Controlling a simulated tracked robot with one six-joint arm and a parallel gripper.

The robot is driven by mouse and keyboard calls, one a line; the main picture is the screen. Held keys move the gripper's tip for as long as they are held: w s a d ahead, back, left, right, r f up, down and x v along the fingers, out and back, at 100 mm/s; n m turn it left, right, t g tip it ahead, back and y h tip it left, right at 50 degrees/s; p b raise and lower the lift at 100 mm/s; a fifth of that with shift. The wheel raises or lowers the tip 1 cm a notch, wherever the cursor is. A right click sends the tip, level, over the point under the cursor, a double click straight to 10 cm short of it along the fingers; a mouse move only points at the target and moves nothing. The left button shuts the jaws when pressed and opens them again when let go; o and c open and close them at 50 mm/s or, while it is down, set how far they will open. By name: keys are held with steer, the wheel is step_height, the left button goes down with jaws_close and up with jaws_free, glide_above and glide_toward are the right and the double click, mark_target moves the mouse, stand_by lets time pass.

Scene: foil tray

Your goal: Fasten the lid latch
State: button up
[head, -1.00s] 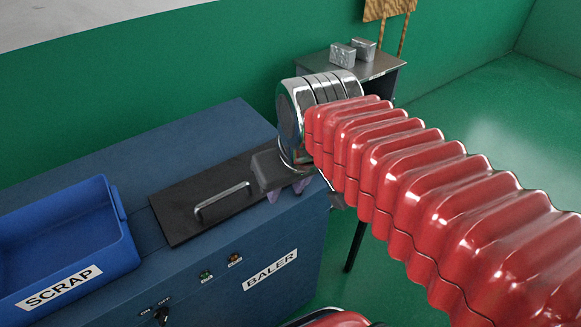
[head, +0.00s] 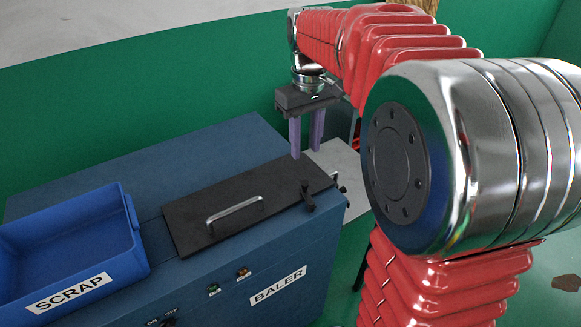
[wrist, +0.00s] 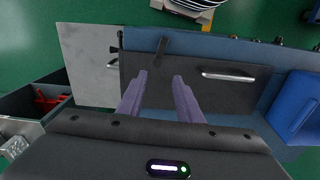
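The blue baler (head: 285,270) has a flat black lid (head: 190,225) with a metal bar handle (head: 235,208); the lid lies flat on its top. A small dark latch lever (head: 307,196) stands at the lid's right end, near the front edge. It also shows as a dark bar in the wrist view (wrist: 160,48). My gripper (head: 306,154) points down over the far right part of the lid, behind the lever. Its two purple fingers are apart and empty in the wrist view (wrist: 159,75). The lever lies beyond the fingertips there, and I see no contact.
A blue scrap bin (head: 135,245) sits left of the lid. A grey panel (wrist: 85,70) lies beside the baler. My red arm covers the right of the head view.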

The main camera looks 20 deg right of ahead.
mark_target(304, 190)
steer(key=shift+w+d+f, duration=0.15)
steer(key=shift+w+d, duration=0.15)
steer(key=shift+w, duration=0.1)
step_height(304, 190, down, 14)
steer(key=shift+r, duration=0.1)
stand_by(0.7)
steer(key=shift+c, duration=0.5)
jaws_close()
